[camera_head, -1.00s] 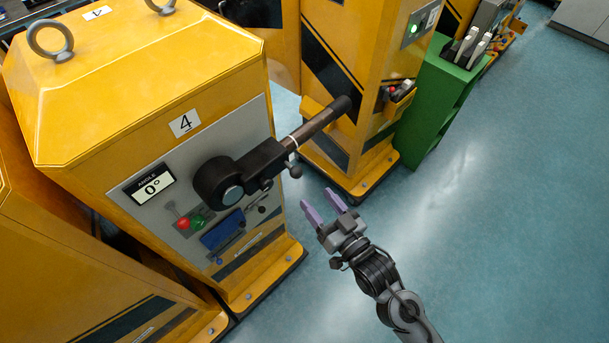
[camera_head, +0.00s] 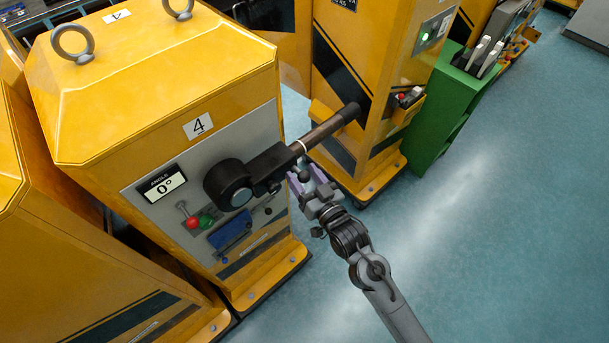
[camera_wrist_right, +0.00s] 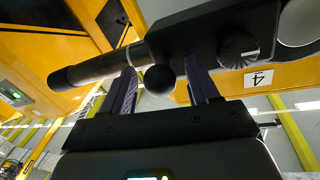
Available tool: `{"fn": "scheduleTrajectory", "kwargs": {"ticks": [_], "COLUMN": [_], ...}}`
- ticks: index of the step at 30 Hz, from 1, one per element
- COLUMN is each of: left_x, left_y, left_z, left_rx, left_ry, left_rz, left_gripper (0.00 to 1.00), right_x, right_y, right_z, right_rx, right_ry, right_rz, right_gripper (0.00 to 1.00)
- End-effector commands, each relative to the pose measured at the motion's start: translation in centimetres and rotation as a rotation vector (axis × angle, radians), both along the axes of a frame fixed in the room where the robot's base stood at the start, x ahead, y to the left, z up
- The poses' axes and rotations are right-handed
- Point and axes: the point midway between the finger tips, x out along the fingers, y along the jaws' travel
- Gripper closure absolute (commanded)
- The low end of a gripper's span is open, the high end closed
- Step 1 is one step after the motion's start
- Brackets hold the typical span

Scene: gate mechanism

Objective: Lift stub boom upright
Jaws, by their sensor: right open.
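The stub boom (camera_head: 320,131) is a dark bar with a white ring, sticking out to the right from a round black pivot (camera_head: 230,185) on yellow cabinet 4. The angle display (camera_head: 161,185) reads 0°. My right gripper (camera_head: 308,178) is just under the boom, its purple fingers pointing up towards it. In the right wrist view the fingers (camera_wrist_right: 162,92) are open and apart, with a black ball knob (camera_wrist_right: 160,80) between them and the boom (camera_wrist_right: 98,70) across and behind their tips. I cannot tell whether they touch the boom. My left gripper is not in view.
A second yellow cabinet (camera_head: 385,60) stands behind the boom's end, beside a green stand (camera_head: 447,105). The floor at right is clear.

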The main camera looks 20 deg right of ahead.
Motion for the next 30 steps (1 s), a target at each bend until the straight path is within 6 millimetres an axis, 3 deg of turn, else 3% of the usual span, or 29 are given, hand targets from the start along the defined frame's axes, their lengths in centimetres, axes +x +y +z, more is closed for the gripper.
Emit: {"fn": "scheduleTrajectory", "kwargs": {"ticks": [5, 17, 30], "left_x": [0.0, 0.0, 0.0], "left_y": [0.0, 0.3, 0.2], "left_z": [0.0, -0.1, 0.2], "left_rx": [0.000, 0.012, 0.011], "left_ry": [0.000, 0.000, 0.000], "left_rz": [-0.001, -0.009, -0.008], "left_gripper": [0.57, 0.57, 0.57], "right_x": [0.0, 0.0, 0.3], "right_y": [0.0, 0.0, 1.0], "right_z": [0.0, 0.0, 0.5], "right_rx": [0.000, 0.000, -0.027], "right_ry": [0.000, 0.000, -0.012], "right_rz": [0.000, 0.000, 0.018], "right_gripper": [0.40, 1.00, 1.00]}}
